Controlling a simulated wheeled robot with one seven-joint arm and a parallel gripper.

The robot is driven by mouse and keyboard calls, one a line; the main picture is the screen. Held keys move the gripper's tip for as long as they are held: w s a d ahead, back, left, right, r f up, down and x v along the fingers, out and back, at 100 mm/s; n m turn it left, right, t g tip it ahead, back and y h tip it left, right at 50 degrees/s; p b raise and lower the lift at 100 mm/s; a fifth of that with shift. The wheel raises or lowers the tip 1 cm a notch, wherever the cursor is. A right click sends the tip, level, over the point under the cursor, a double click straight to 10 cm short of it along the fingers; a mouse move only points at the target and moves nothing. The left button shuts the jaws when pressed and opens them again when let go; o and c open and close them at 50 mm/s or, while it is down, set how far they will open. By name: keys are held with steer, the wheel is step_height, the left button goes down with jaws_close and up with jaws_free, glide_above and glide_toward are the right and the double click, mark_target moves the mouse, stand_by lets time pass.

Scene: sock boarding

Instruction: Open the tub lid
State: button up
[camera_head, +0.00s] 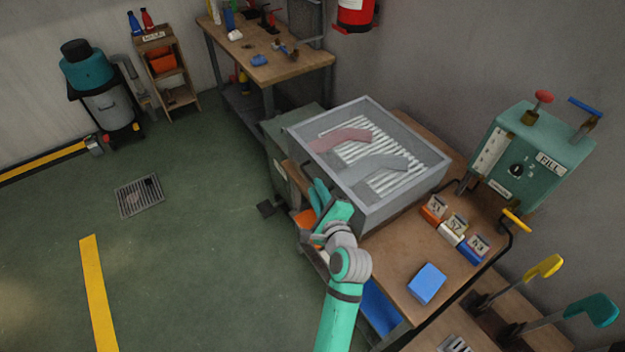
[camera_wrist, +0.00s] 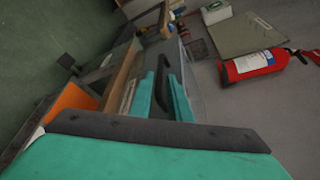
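The tub (camera_head: 360,208) is a grey box on the wooden bench. Its clear, flat lid (camera_head: 375,143) lies closed on top. Through it I see a reddish sock and a grey sock on pale ribs. My gripper (camera_head: 320,192) is at the tub's near left side, low beside the wall. In the wrist view, the teal fingers of my gripper (camera_wrist: 162,82) are apart. A dark curved handle (camera_wrist: 163,72) shows between them, beside the tub's grey side (camera_wrist: 191,82). I cannot tell whether the fingers touch it. The handle is hidden in the head view.
Numbered blocks (camera_head: 450,232) and a blue block (camera_head: 427,283) lie on the bench right of the tub. A green control box (camera_head: 528,155) stands behind them. An orange bin (camera_wrist: 72,103) sits below the bench edge near my gripper. The floor at left is mostly free.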

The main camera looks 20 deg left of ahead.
steer(key=shift+x, duration=2.6)
steer(key=shift+f, duration=0.1)
steer(key=shift+c, duration=0.7)
jaws_close()
